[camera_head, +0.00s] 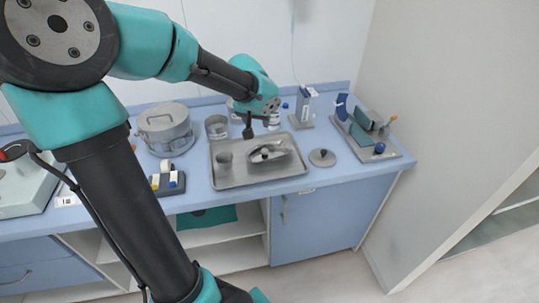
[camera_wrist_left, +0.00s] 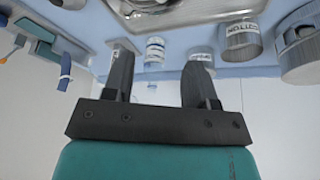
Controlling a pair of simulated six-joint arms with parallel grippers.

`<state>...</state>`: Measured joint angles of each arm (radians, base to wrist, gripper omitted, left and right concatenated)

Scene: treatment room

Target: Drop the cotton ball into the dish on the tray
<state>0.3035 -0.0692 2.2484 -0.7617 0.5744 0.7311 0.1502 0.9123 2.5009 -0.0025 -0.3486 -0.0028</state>
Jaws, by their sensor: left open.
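The metal tray (camera_head: 232,182) lies on the blue counter, and part of it shows at the top of the left wrist view (camera_wrist_left: 218,13). A shiny metal dish (camera_head: 284,148) sits on the tray, with a dark-tipped item at it. A small metal cup (camera_head: 224,163) stands at the tray's left. A metal jar (camera_head: 216,128) stands behind the tray; a jar labelled COTTON (camera_wrist_left: 241,42) shows in the left wrist view. I cannot make out a cotton ball. My left gripper (camera_head: 248,132) hangs over the tray's back edge, open and empty between its fingers (camera_wrist_left: 160,68). My right gripper is not in view.
A large lidded pot (camera_head: 166,130) stands left of the jar. A round lid (camera_head: 322,157) lies right of the tray. A rack with blue items (camera_head: 368,140) is farther right. A small bottle (camera_wrist_left: 154,50) stands behind the tray. Small labelled bottles (camera_head: 168,182) sit at front left.

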